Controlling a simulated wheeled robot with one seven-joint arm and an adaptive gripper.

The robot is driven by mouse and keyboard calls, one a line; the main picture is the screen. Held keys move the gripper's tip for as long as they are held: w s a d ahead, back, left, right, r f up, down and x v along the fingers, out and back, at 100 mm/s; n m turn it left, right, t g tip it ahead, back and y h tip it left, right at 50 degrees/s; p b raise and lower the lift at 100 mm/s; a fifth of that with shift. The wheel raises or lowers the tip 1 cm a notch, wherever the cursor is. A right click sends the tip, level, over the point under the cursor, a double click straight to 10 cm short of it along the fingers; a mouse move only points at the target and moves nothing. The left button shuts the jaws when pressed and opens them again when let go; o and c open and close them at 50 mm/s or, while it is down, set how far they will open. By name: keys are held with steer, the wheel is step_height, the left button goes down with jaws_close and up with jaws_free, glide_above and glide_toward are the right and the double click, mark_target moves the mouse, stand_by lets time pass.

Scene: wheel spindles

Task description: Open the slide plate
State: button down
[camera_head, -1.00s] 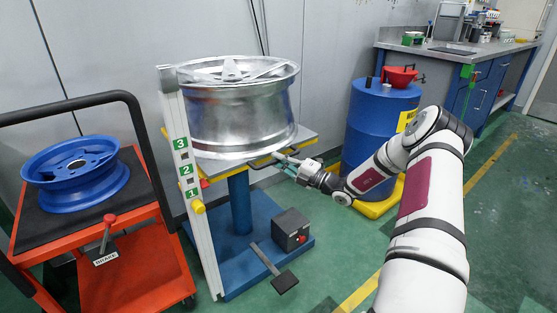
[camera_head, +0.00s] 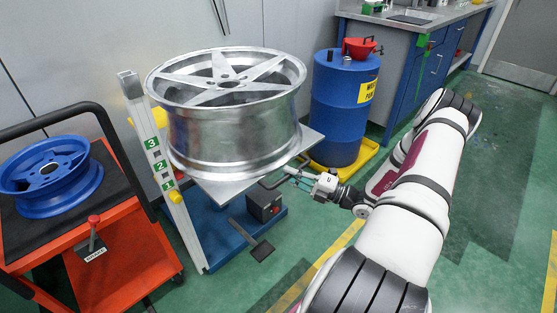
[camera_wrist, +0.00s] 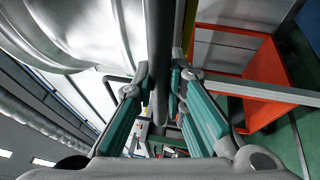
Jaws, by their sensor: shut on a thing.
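The slide plate (camera_head: 228,192) is a flat grey plate under a large silver wheel (camera_head: 232,135). It sticks out toward me from the blue lift stand, with the wheel resting on it. A dark bar handle (camera_head: 268,184) is at its near right edge. My gripper (camera_head: 292,178) is at this handle and shut on it. In the wrist view, the teal-padded fingers of my gripper (camera_wrist: 160,88) stand on both sides of the dark handle (camera_wrist: 160,45). The exact contact at the fingertips is hard to see.
A post with green number labels (camera_head: 160,165) stands left of the wheel. An orange cart (camera_head: 120,240) with a blue wheel (camera_head: 50,172) is at left. A blue barrel (camera_head: 338,115) stands behind right. A dark box (camera_head: 264,203) and pedal (camera_head: 262,250) lie below the plate.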

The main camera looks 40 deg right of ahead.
steer(key=shift+s+p, duration=0.3)
steer(key=shift+s, duration=1.1)
steer(key=c, duration=1.6)
jaws_free()
steer(key=shift+d, duration=0.1)
steer(key=v, duration=1.2)
steer(key=shift+r, duration=0.1)
